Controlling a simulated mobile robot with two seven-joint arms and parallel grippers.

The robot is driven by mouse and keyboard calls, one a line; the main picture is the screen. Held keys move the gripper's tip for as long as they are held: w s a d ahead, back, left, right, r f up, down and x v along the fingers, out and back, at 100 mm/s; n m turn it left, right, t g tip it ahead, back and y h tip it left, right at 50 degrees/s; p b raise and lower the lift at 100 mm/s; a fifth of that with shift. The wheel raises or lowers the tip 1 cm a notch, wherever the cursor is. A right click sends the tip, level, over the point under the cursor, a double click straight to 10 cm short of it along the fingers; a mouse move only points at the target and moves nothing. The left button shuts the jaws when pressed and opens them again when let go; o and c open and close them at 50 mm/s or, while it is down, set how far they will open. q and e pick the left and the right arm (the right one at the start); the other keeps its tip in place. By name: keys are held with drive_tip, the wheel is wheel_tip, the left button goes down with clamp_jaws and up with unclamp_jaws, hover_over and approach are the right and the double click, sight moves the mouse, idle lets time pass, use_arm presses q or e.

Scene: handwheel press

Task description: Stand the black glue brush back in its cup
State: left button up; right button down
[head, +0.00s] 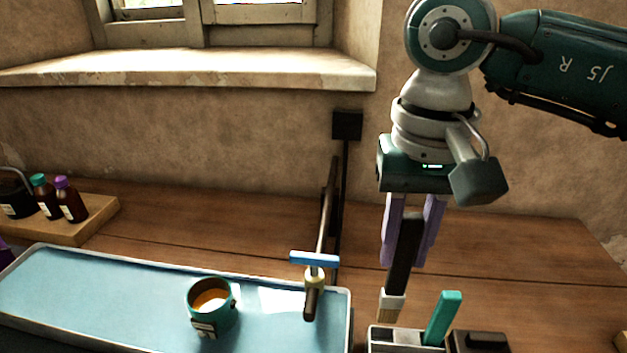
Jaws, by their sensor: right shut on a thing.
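My right gripper (405,262) comes down from the upper right with its purple fingers shut on the black glue brush (401,274). The brush hangs nearly upright, black handle up, with a pale ferrule and tan bristles at the bottom. Its lower end is at the back left of a grey, open-topped holder (408,350), cut off by the bottom edge of the picture. I cannot tell whether the bristle tip is inside the holder or just behind its rim. A teal-handled tool (443,318) stands in the holder's right part, leaning right. My left gripper is not in view.
A blue tray (110,295) holds a teal pot (222,318) with orange contents. A blue-handled T-shaped tool (314,260) stands at its right end. A dark block (480,342) is right of the holder. Bottles (70,202) stand on a wooden board at far left.

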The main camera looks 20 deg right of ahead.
sight(393, 292)
drive_tip(key=shift+f+b, duration=0.85)
drive_tip(key=shift+f, duration=0.7)
wheel_tip(393, 292, down, 8)
drive_tip(key=b, duration=0.8)
drive_tip(key=shift+r, duration=0.25)
drive_tip(key=c, duration=0.6)
unclamp_jaws()
drive_tip(key=shift+r, duration=0.1)
wheel_tip(393, 292, up, 10)
drive_tip(key=shift+f+b, duration=0.1)
drive_tip(key=shift+b, duration=0.3)
drive_tip(key=shift+s, duration=0.1)
